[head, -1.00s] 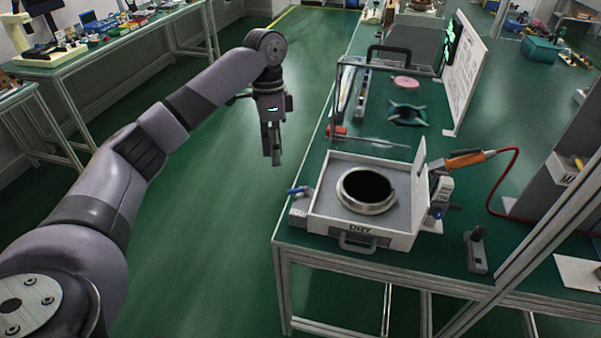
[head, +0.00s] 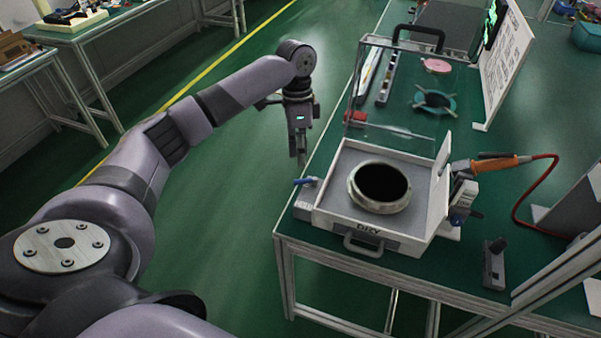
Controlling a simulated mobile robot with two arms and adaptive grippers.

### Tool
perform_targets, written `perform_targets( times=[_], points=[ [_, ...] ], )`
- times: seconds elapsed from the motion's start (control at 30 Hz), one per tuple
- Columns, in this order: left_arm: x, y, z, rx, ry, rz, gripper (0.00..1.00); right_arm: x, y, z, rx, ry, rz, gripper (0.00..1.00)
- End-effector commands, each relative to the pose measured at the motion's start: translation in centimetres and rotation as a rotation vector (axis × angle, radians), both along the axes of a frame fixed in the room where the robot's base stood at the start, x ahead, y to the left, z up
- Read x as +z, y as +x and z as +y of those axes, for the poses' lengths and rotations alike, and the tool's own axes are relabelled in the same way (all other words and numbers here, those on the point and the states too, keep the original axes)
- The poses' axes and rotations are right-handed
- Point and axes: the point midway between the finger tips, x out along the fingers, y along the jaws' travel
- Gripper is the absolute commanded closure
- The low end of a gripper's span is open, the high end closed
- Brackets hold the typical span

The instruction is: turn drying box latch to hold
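A small blue-handled lever (head: 305,181) sits on a grey block at the box's left side; I cannot tell if this is the latch. My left gripper (head: 299,160) points down beyond this lever, near the table's left edge, and holds nothing that I can see. Its finger opening is unclear from this angle. My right gripper is not in view.
An orange-handled tool (head: 490,164) with a red cable lies to the right. A grey block with a dark knob (head: 494,265) sits at the front right. Open floor lies left of the table.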

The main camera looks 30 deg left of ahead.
Motion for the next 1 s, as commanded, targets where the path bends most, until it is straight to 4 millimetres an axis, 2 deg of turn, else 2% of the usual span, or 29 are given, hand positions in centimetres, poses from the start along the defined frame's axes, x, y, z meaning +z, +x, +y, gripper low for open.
perform_targets(
  times=[0.03,0.2,0.4,0.77,1.0],
  points=[
    [-1.1,-0.3,-0.1,-0.001,0.001,0.003,0.69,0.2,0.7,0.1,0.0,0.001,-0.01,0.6],
    [-4.1,-0.7,-0.5,0.0,0.0,0.003,0.69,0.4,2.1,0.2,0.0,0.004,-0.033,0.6],
    [-6.1,-0.9,-0.8,0.0,0.0,0.001,0.69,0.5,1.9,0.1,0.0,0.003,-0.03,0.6],
    [-6.5,-1.0,-0.9,0.0,0.0,0.0,0.69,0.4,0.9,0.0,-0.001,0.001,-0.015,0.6],
    [-6.5,-1.0,-0.9,0.0,0.0,0.0,0.85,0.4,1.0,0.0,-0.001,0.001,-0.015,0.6]
  ],
)
